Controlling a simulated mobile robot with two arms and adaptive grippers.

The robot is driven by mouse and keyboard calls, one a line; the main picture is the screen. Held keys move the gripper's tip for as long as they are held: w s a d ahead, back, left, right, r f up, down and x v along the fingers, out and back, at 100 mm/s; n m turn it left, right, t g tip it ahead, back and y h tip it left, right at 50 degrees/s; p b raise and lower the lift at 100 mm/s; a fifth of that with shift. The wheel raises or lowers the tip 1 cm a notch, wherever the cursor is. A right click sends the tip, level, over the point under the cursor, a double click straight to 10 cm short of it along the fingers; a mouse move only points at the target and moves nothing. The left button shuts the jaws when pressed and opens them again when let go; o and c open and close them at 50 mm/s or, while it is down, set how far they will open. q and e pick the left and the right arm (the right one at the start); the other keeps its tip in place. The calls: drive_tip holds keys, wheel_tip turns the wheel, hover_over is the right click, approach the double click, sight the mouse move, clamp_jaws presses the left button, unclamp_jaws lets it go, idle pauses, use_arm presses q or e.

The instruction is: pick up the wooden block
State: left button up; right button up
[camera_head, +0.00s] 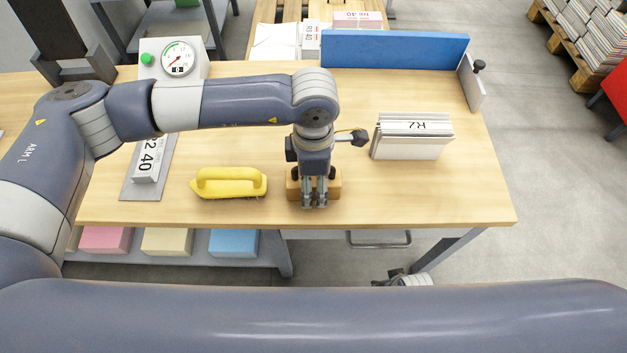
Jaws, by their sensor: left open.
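The wooden block (335,187) lies on the workbench near its front edge. My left gripper (314,204) points down over the block and hides most of its middle; the block's ends show on both sides. The two fingers are open with a narrow gap between them. I cannot tell whether they touch the block. Part of what looks like my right gripper (392,277) shows below the bench front, mostly hidden behind my own arm; its fingers cannot be made out.
A yellow-handled brush (230,181) lies left of the block. A paper stack (412,137) stands at the right, before a blue fence (395,51). A dial gauge (178,58) and a label block (152,160) are at the left. The bench's right front (460,195) is clear.

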use_arm(q)
drive_tip(key=c, duration=1.3)
drive_tip(key=shift+r, duration=0.1)
